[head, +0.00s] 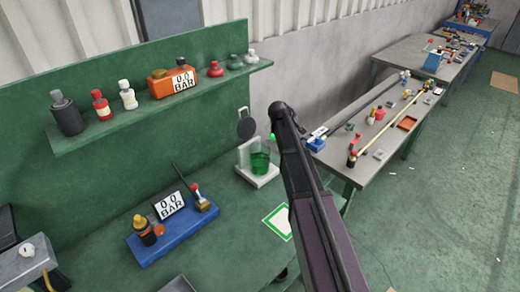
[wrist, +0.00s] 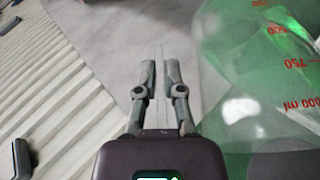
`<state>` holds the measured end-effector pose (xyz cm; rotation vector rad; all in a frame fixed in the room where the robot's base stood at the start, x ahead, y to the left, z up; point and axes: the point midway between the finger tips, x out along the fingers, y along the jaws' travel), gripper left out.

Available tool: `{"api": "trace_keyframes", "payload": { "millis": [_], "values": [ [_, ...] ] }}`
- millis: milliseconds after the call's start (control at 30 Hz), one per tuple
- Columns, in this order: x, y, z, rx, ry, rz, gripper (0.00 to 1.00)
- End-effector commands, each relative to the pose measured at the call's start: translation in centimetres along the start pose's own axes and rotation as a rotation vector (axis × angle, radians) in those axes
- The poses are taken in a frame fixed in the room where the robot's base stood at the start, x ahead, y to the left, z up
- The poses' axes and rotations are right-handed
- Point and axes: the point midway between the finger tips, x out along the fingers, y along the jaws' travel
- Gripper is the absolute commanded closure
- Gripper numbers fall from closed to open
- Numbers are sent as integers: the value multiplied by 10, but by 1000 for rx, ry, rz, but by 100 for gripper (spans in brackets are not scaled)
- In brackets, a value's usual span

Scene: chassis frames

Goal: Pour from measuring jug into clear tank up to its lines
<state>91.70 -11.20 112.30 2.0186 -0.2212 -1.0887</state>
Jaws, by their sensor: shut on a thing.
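The measuring jug (wrist: 265,75) is large and see-through at the right of the wrist view, with red volume marks and a green tint. My gripper (wrist: 159,62) is shut beside it, its fingers close together; the held part, likely the jug's handle, is hard to make out. In the head view my arm hides the gripper and most of the jug; a small bright green patch (head: 272,137) shows at the arm's edge. The clear tank (head: 244,153) stands on a white base (head: 262,181), with green showing at its right side. Its lines are too small to read.
A blue tray (head: 150,254) with a "0.0 BAR" sign stands on the green bench left of the tank. A white-and-green square (head: 279,221) marks the bench in front. Bottles line the shelf (head: 160,107) behind. A cluttered side table (head: 345,165) stands to the right.

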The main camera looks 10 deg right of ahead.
Motion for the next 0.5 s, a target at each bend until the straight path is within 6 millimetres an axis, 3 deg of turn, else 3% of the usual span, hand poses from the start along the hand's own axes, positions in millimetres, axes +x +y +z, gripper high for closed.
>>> {"api": "trace_keyframes", "payload": {
  "millis": [500],
  "values": [
    [-9, 4, -3, -27, 3, 69, 100]
  ]
}}
